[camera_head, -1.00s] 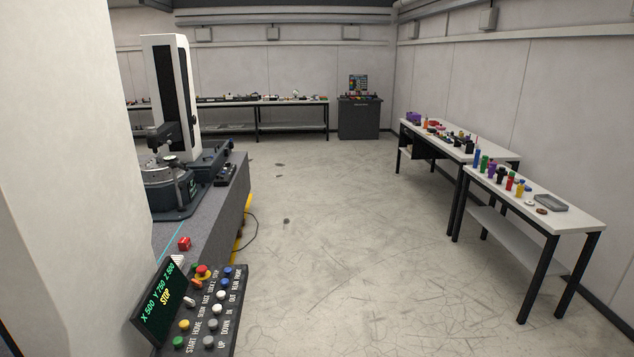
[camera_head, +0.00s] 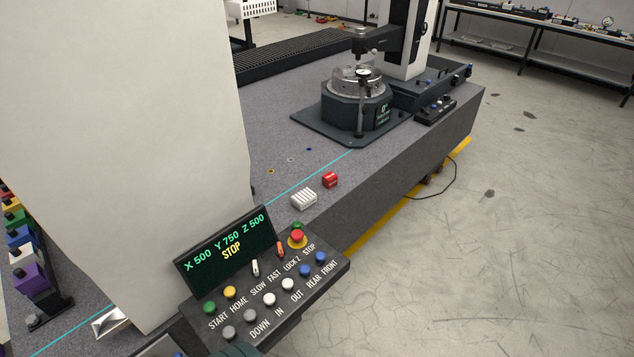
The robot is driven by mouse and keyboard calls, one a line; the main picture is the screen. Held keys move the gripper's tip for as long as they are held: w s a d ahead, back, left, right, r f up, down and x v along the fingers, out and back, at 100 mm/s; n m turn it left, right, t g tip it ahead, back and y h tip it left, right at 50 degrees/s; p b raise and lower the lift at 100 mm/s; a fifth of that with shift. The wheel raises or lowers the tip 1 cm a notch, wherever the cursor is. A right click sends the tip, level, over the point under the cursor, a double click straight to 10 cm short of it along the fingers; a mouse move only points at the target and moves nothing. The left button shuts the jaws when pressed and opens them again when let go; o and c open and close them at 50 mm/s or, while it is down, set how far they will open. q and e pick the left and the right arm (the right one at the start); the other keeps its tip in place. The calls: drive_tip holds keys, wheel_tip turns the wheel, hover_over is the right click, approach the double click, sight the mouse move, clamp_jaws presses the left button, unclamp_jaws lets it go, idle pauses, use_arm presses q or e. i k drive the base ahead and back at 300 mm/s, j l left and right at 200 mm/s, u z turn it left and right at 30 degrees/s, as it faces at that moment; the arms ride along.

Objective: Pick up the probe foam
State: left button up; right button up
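I cannot pick out the probe foam with certainty. A small white ribbed block (camera_head: 304,198) lies on the grey granite bed (camera_head: 292,168) near its front edge, behind the control panel. A small red block (camera_head: 330,180) lies just behind it to the right. I cannot tell whether either is the foam. Neither of my grippers shows clearly in the view.
A control panel (camera_head: 262,283) with buttons and a screen reading STOP stands in front. A large white column (camera_head: 130,130) blocks the left. A round dark instrument (camera_head: 352,105) stands farther back on the bed. Coloured blocks (camera_head: 30,279) sit far left. Open floor lies right.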

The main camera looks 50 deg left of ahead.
sight(306, 197)
drive_tip(key=i+u, duration=0.25)
drive_tip(key=i, duration=0.45)
drive_tip(key=i+u, duration=0.2)
drive_tip(key=i, duration=0.5)
drive_tip(key=i+l+u, duration=0.25)
drive_tip(key=i, duration=0.45)
